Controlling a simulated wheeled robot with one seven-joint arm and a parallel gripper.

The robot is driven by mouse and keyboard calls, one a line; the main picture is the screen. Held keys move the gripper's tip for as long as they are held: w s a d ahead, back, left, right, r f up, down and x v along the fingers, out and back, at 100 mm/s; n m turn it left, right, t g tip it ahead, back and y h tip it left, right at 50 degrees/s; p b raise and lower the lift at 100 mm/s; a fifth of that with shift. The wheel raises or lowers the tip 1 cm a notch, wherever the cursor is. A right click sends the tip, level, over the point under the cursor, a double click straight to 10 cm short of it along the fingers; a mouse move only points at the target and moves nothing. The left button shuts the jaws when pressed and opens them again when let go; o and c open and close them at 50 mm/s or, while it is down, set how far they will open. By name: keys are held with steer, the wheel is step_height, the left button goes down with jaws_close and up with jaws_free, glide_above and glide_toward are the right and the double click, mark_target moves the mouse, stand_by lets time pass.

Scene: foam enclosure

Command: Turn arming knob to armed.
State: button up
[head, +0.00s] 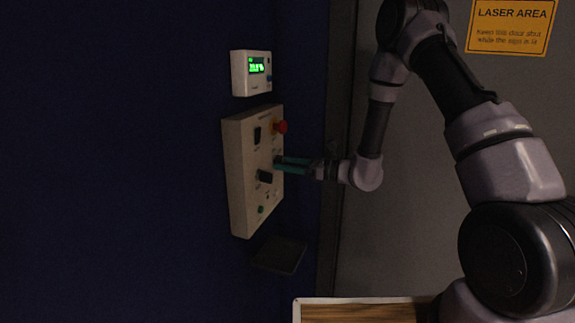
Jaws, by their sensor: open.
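A pale control panel (240,190) is fixed to the dark blue wall in the head view. It carries a black knob (265,176) in its middle, another black control (257,135) at the upper left, a red button (281,127) at the upper right and a small green light (260,210) low down. The labels are too small to read, so I cannot tell which control is the arming knob. My gripper (279,163) reaches in from the right with teal fingers, open, just above and right of the middle knob. I cannot tell whether it touches the panel.
A small box with a green display (257,65) is mounted above the panel. A dark shelf or plate (279,254) juts out below it. A wooden surface with a pale edge (365,311) is at the bottom. A yellow laser-area sign (511,26) hangs on the grey door.

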jaws_close()
steer(key=shift+m, duration=0.4)
steer(key=m, duration=0.5)
steer(key=shift+m, duration=0.3)
steer(key=m, duration=0.5)
steer(key=shift+m, duration=0.4)
jaws_free()
